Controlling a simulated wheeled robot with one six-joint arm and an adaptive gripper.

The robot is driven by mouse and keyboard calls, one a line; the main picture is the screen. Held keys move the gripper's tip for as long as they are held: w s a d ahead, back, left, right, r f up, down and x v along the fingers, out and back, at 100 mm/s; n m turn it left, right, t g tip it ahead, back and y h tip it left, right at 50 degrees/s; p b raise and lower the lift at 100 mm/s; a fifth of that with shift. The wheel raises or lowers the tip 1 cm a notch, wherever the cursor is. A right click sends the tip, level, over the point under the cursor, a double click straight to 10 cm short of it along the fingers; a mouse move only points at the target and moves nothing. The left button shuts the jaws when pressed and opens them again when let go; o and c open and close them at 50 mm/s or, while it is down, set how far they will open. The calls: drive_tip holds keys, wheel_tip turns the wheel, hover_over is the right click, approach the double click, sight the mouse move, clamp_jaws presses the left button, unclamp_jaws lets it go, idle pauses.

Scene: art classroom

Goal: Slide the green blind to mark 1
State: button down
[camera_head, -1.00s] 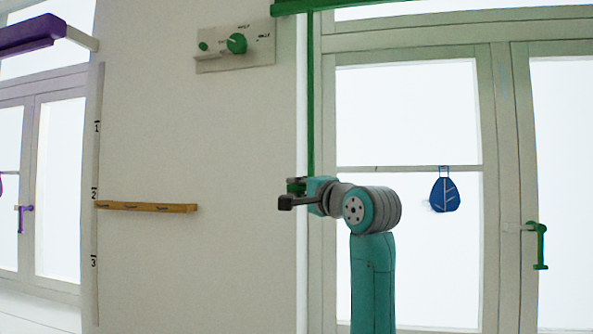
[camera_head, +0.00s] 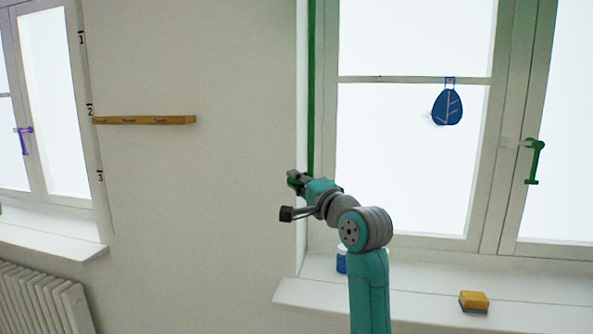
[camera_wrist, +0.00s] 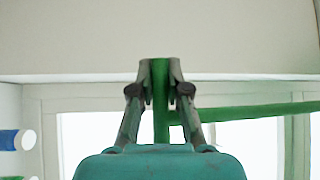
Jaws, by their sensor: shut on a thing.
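My gripper (camera_head: 291,196) is beside the wall corner at the left edge of the right window. In the wrist view my gripper (camera_wrist: 160,80) is shut on a green piece, the green blind's handle (camera_wrist: 159,100), held upright between its fingers. A green bar (camera_wrist: 250,111) runs right from behind it. In the head view a green vertical strip (camera_head: 312,90) runs down the window's left side towards my gripper. The blind's upper body is out of the head view. Mark 1 (camera_head: 81,38) is on the strip by the left window, above mark 2 (camera_head: 89,109) and mark 3 (camera_head: 100,176).
A wooden rack (camera_head: 150,120) is on the wall. A blue leaf-shaped piece (camera_head: 447,106) hangs on the right window, with a green handle (camera_head: 534,161) further right. A yellow sponge (camera_head: 474,301) and a partly hidden blue thing (camera_head: 341,262) are on the sill (camera_head: 420,294). A radiator (camera_head: 40,300) is lower left.

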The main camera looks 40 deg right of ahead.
drive_tip(key=shift+f, duration=0.1)
drive_tip(key=c, duration=1.1)
unclamp_jaws()
drive_tip(key=shift+c, duration=0.2)
drive_tip(key=s+a+f, duration=0.1)
drive_tip(key=s, duration=1)
drive_tip(key=shift+s+a+f, duration=0.15)
drive_tip(key=shift+s+f, duration=0.15)
drive_tip(key=shift+s, duration=0.1)
